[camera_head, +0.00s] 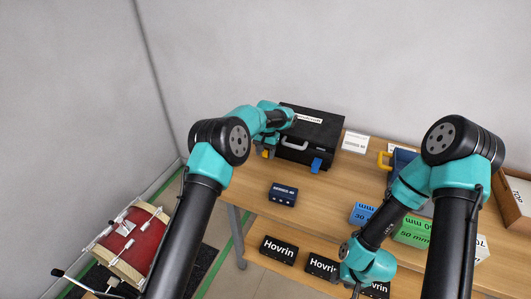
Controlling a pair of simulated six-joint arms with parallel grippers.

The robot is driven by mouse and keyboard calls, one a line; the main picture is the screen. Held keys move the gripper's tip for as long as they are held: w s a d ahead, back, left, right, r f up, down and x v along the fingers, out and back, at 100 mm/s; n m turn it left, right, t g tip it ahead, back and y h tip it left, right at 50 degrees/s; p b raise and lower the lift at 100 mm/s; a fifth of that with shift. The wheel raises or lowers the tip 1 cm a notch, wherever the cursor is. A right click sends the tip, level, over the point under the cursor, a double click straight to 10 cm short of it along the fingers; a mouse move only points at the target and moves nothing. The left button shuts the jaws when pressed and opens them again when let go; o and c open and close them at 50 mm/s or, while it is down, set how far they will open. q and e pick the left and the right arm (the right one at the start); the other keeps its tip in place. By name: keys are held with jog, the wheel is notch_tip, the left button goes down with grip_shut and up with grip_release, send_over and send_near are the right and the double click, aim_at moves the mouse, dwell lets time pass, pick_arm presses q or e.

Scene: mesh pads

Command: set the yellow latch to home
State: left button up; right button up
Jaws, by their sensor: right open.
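A black case (313,131) with a white label on its lid stands on the wooden table. The yellow latch (265,153) shows as a small yellow patch at the left of its front, partly hidden by my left gripper. A blue latch (318,165) is at the right of the front, with a pale handle (294,145) between them. My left gripper (268,146) is at the case's left front, close to the yellow latch; its jaws and any contact are too small to make out. My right gripper (356,288) points down, open, near the lower shelf, away from the case.
A small dark blue box (283,194) lies in front of the case, a white card box (355,142) right of it. Blue (361,213) and green (412,232) boxes are near my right arm. Black Hovrin boxes (279,250) fill the lower shelf. A red drum (128,240) stands left.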

aim_at(266, 149)
pick_arm(q)
jog(key=shift+o, duration=0.2)
jog(key=shift+r, duration=0.1)
notch_tip(266, 149, up, 17)
jog(key=w, duration=0.2)
jog(key=shift+d, duration=0.35)
jog(key=shift+r, duration=0.15)
dwell(0.4)
jog(key=shift+s+a+t, duration=0.2)
jog(key=shift+s+t, duration=0.15)
jog(key=shift+s, duration=0.15)
jog(key=shift+s+a+t, duration=0.15)
jog(key=shift+s+t, duration=0.2)
jog(key=shift+s, duration=0.15)
notch_tip(266, 149, down, 17)
jog(key=shift+f, duration=0.2)
dwell(0.4)
